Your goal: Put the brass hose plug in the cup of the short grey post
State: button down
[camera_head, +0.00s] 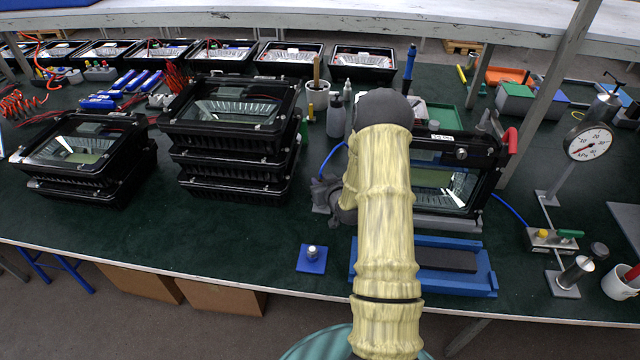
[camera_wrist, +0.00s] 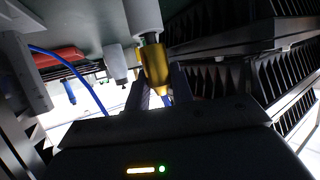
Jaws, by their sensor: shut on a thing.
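In the wrist view, my gripper (camera_wrist: 160,92) is shut on the brass hose plug (camera_wrist: 155,65), a yellow metal piece with a dark narrower section at one end. A grey cylinder (camera_wrist: 143,17) is in line with that end; I cannot tell whether they touch. In the head view, my gripper and the plug are hidden behind my arm. A short grey post (camera_head: 575,273) stands on a flat plate at the front right of the bench, apart from my arm. Its cup is too small to make out.
A housing in a fixture (camera_head: 445,180) stands right of my arm, with a blue tray (camera_head: 480,279) in front. Stacked black housings (camera_head: 235,125) stand left. A gauge (camera_head: 590,143) rises on the right, near a white mug (camera_head: 618,286). Green bench surface is clear at front left.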

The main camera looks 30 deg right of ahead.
jog(key=shift+f, duration=0.45)
jog(key=c, duration=1.2)
grip_release()
jog(key=shift+s, duration=0.15)
jog(key=b+v, duration=0.2)
jog(key=v, duration=0.9)
jog(key=shift+s+r, duration=0.25)
jog(key=shift+s, duration=0.1)
jog(key=shift+a, duration=0.1)
